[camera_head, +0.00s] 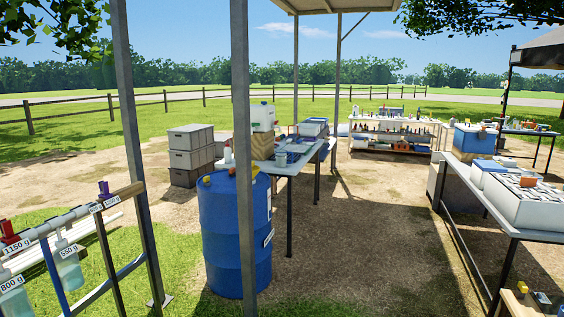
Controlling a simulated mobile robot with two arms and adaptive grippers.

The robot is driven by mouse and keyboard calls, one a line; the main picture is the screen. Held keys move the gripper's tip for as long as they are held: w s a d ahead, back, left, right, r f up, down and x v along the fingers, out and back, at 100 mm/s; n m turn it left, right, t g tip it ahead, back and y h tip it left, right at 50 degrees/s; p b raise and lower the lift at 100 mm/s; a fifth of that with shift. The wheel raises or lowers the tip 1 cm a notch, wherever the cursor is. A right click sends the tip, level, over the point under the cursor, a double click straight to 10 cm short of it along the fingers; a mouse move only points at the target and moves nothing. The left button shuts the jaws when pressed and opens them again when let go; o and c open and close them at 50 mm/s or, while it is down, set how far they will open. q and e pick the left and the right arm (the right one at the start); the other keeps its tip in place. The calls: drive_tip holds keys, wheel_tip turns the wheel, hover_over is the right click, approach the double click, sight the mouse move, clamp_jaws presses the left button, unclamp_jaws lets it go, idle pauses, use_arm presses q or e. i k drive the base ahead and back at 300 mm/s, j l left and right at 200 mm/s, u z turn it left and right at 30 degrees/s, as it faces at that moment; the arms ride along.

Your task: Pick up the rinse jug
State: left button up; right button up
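A white, jug-like container (262,117) stands upright on a tan block on the table behind the blue barrel. It may be the rinse jug, but I cannot read a label on it from here. A small white bottle (227,154) stands to its left, near the barrel. Neither of my grippers is in view.
A blue barrel (221,240) and a metal post (243,200) stand in front of the table (293,168). Grey crates (190,148) are stacked to its left. A rack with weight labels (75,235) is at near left, and a table with white coolers (525,236) at right. Bare ground lies between.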

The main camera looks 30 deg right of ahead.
sight(280, 155)
drive_tip(key=i+l+z, duration=0.15)
drive_tip(key=i+l, duration=0.2)
drive_tip(key=i+l+z, duration=0.15)
drive_tip(key=i+l, duration=0.15)
drive_tip(key=i, duration=0.25)
drive_tip(key=i+l+z, duration=0.15)
drive_tip(key=i, duration=0.3)
drive_tip(key=i+l+z, duration=0.15)
drive_tip(key=i+l, duration=0.15)
drive_tip(key=i, duration=0.2)
drive_tip(key=i+l+z, duration=0.55)
drive_tip(key=i+z, duration=0.25)
drive_tip(key=i+l+z, duration=0.1)
drive_tip(key=i+z, duration=0.3)
drive_tip(key=i+u, duration=0.35)
drive_tip(key=i, duration=0.15)
drive_tip(key=i+l+u, duration=0.2)
drive_tip(key=i+u, duration=0.15)
drive_tip(key=i, duration=0.15)
